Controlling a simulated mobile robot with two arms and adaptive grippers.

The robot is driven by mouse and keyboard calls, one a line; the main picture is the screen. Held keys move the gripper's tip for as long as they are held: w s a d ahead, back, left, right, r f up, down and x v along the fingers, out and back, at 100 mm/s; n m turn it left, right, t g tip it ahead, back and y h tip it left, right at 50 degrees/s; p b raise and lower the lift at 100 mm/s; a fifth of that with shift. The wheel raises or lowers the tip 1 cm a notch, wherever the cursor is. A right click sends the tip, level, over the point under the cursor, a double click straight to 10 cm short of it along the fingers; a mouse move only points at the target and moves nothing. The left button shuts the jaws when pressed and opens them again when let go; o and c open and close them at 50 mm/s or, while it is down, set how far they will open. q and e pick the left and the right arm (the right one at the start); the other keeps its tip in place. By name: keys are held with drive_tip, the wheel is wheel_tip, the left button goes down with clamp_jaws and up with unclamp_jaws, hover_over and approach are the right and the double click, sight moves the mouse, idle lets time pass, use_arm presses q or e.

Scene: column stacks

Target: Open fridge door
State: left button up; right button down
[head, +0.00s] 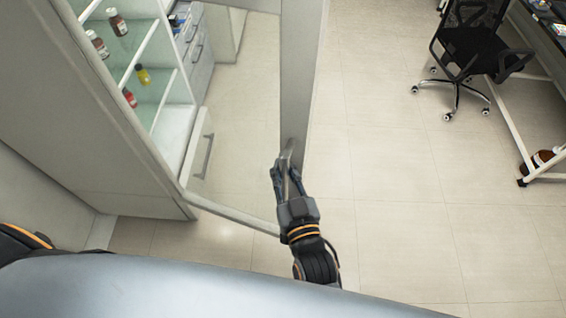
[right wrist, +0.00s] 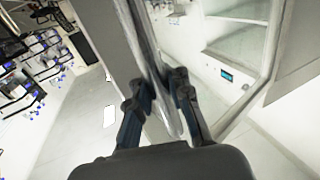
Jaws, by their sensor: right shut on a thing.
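The fridge (head: 75,120) stands at the left in the head view. Its glass door, with a grey frame (head: 300,80), is swung out wide from the cabinet, and floor shows through the glass. My right gripper (head: 287,172) is shut on the door handle (head: 290,150) at the frame's free edge. In the right wrist view, the two dark fingers (right wrist: 160,98) sit on either side of the handle (right wrist: 150,45). The fingers hide part of it. My left gripper is out of view.
Bottles (head: 116,22) stand on the fridge's glass shelves. Grey drawers (head: 198,62) are behind the door. A black office chair (head: 470,48) and a desk with a white leg frame (head: 535,85) are at the right. The floor between is clear.

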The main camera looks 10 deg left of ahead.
drive_tip(key=shift+s+d+r, duration=0.1)
drive_tip(key=shift+s+r, duration=0.05)
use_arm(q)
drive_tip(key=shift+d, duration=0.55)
use_arm(e)
drive_tip(key=shift+d, duration=0.1)
drive_tip(key=c, duration=1.4)
unclamp_jaws()
drive_tip(key=shift+c, duration=0.2)
drive_tip(key=shift+o, duration=1.1)
drive_tip(key=shift+d, duration=0.15)
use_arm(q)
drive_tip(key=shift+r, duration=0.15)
use_arm(e)
drive_tip(key=shift+s+d, duration=0.1)
drive_tip(key=shift+s, duration=0.1)
drive_tip(key=shift+s+f, duration=0.2)
drive_tip(key=shift+s, duration=0.15)
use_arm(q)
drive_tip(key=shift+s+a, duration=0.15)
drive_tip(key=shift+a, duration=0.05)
use_arm(e)
drive_tip(key=v, duration=1.1)
drive_tip(key=shift+d, duration=0.15)
